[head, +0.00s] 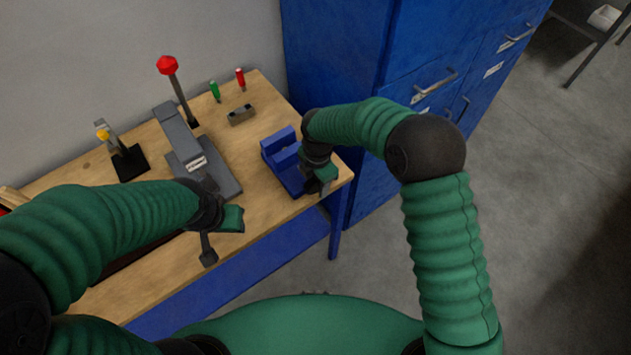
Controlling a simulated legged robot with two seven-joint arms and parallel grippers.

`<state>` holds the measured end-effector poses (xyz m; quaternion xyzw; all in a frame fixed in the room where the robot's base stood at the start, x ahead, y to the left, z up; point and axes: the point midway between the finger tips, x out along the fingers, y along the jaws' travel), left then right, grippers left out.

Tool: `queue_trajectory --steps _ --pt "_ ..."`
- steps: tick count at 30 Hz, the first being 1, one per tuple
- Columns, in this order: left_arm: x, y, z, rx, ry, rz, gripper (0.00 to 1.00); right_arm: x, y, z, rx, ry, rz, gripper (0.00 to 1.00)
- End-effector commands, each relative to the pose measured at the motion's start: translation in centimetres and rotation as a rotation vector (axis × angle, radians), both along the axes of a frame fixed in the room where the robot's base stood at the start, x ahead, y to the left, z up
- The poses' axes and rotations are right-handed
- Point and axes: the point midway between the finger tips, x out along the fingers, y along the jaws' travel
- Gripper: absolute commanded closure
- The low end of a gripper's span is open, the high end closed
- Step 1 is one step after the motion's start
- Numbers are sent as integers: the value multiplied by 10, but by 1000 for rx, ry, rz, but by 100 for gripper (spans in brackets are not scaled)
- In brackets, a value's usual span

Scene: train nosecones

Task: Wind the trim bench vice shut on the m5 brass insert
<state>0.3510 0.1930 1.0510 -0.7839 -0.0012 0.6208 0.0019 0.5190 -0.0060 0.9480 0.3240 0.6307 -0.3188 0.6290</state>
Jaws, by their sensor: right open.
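The blue bench vice (278,147) stands near the right end of the wooden bench, its jaws toward the back. My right gripper (321,184) is open at the vice's front right side, close against it. My arm hides part of the vice there, and I cannot tell whether the fingers touch a handle. I cannot make out the M5 brass insert. My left gripper (222,236) is open and empty over the bench's front edge, left of the vice, with its fingers apart.
A grey press (184,145) with a red-knobbed lever (168,66) stands left of the vice. Blue cabinets (345,60) stand at the right.

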Motion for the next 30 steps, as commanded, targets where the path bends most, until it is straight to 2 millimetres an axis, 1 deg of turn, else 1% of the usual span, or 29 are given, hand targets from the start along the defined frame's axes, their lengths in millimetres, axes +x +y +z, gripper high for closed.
queue_trajectory --steps 4,13,14,30 --pt "0 0 0 0 0 0 58 0 5 0 -4 0 1 60" --pt "0 0 0 0 0 1 58 0 7 1 -2 -2 2 99" --pt "0 0 0 0 0 1 58 0 7 1 -1 -2 2 100" --pt "0 0 1 0 0 0 58 3 4 3 1 -5 1 100"
